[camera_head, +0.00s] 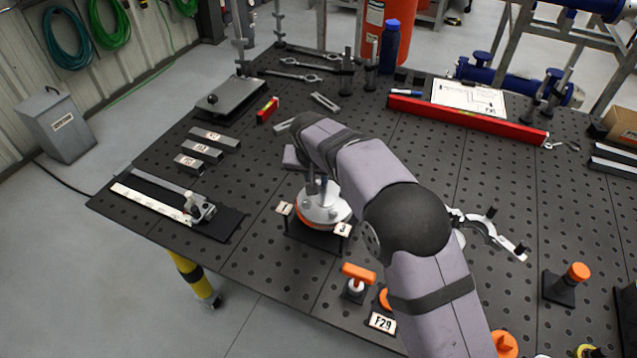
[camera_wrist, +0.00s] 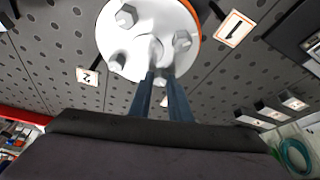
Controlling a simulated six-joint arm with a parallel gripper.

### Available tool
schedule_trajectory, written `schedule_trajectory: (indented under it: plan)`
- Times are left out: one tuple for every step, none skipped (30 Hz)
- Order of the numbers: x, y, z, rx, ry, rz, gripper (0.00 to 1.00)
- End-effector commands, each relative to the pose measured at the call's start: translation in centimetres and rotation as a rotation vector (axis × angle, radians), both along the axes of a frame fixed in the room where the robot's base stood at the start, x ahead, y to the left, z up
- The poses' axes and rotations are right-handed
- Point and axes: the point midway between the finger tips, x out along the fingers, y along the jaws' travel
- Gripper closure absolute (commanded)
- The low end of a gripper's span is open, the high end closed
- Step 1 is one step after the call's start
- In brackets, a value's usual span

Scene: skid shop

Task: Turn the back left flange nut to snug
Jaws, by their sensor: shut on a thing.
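The white round flange (camera_head: 318,215) with an orange rim sits on a dark stand near the front middle of the table. It fills the top of the wrist view (camera_wrist: 165,12). Several hex nuts stand on its face, such as one at upper left (camera_wrist: 126,16) and one at right (camera_wrist: 182,40). My gripper (camera_wrist: 161,75) points down at the flange, its narrow blue fingers shut on a flange nut (camera_wrist: 160,83) at the rim between tags 1 and 2, the back left side. The fingers partly hide this nut. In the head view my arm hides the flange's back.
Tag 1 (camera_head: 284,208) and tag 3 (camera_head: 342,229) stand by the flange; tag 2 (camera_wrist: 87,76) shows in the wrist view.

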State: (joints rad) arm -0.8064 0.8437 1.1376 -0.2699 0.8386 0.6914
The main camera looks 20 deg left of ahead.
Motion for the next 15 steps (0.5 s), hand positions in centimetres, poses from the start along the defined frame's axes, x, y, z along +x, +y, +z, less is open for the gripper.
schedule_trajectory:
  plan:
    - [0.04,0.15,-0.13,0.001,-0.003,-0.031,1.0]
    - [0.03,0.14,-0.11,0.0,-0.002,-0.052,1.0]
    - [0.04,0.21,-0.04,0.002,-0.003,-0.076,1.0]
    - [0.01,0.21,-0.04,0.002,-0.002,-0.096,1.0]
    - [0.01,0.24,-0.01,0.002,-0.003,-0.112,1.0]
    - [0.02,0.26,0.02,0.002,-0.003,-0.133,1.0]
    - [0.0,0.26,0.0,0.001,-0.002,-0.147,1.0]
    - [0.0,0.27,0.01,0.002,-0.002,-0.161,1.0]
    - [0.01,0.29,0.05,0.002,-0.003,-0.177,1.0]
    - [0.01,0.29,0.07,0.002,-0.002,-0.188,1.0]
    - [0.0,0.28,0.07,0.002,-0.002,-0.197,1.0]
    - [0.02,0.29,0.09,0.003,-0.002,-0.207,1.0]
    - [0.03,0.31,0.11,0.003,-0.002,-0.213,1.0]
    - [0.04,0.31,0.13,0.004,-0.002,-0.219,1.0]
    - [0.04,0.3,0.13,0.003,-0.003,-0.225,1.0]
